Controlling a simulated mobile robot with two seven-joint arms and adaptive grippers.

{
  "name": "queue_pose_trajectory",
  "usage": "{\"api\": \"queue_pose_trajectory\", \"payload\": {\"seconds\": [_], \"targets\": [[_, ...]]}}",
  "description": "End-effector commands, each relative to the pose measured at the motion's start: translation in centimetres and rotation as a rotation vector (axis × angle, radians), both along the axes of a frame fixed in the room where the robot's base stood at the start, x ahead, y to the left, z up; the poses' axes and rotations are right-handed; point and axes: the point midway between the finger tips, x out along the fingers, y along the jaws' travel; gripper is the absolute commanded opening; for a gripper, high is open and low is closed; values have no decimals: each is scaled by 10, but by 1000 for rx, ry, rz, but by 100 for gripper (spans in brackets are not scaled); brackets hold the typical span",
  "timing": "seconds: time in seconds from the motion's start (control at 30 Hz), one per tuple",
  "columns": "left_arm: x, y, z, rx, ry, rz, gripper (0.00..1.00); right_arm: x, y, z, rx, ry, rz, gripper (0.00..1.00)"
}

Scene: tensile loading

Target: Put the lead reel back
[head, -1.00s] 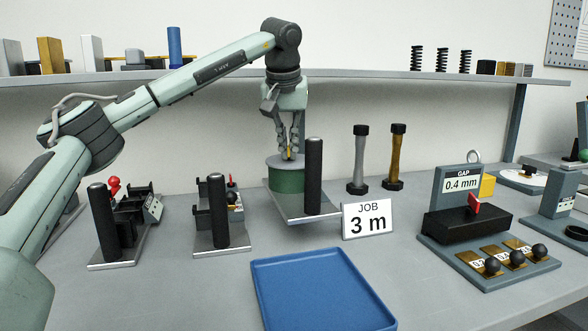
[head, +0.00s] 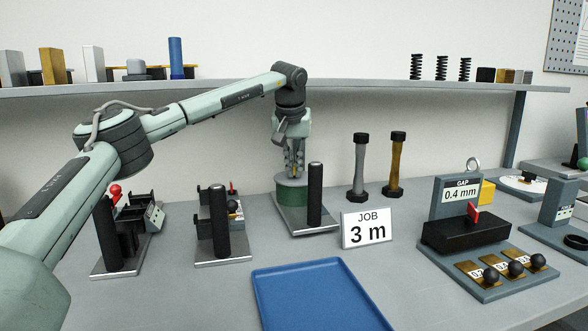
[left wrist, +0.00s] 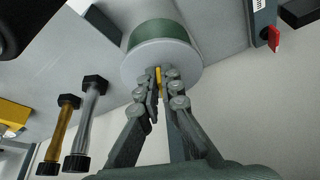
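The lead reel is a green drum with a pale round top (head: 290,198), and it sits on a grey plate (head: 296,228) beside a black upright post (head: 315,195). My left gripper (head: 293,174) points down at the top of the reel. In the left wrist view my gripper's fingers (left wrist: 162,88) close on a small yellow knob at the middle of the pale top (left wrist: 185,60). The green side (left wrist: 165,33) shows behind it. The plate appears level at the bench; I cannot tell whether it touches. My right gripper is not in view.
Two fixtures with black posts stand left, at the left end (head: 106,235) and the middle (head: 219,224). A grey specimen (head: 359,168) and a brass one (head: 397,165) stand behind right. A JOB 3 m sign (head: 367,228), blue tray (head: 318,300) and gap gauge (head: 466,230) are nearer.

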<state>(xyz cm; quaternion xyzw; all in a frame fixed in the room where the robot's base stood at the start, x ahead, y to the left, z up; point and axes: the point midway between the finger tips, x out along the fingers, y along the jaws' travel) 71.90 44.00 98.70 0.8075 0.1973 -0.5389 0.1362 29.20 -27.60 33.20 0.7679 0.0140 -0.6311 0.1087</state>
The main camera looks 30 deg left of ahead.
Motion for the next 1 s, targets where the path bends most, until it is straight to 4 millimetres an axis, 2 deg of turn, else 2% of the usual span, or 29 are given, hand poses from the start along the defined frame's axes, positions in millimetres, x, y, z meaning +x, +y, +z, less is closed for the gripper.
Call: {"api": "queue_pose_trajectory", "payload": {"seconds": [0.13,0.47,0.67,1.0], "targets": [[0,0,-9,0,-4,-1,0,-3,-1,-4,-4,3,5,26],[0,0,-12,-1,-4,0,0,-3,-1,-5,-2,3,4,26],[-1,0,-15,-1,1,1,25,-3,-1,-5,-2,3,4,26],[-1,0,-11,0,0,1,26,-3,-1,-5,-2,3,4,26]]}}
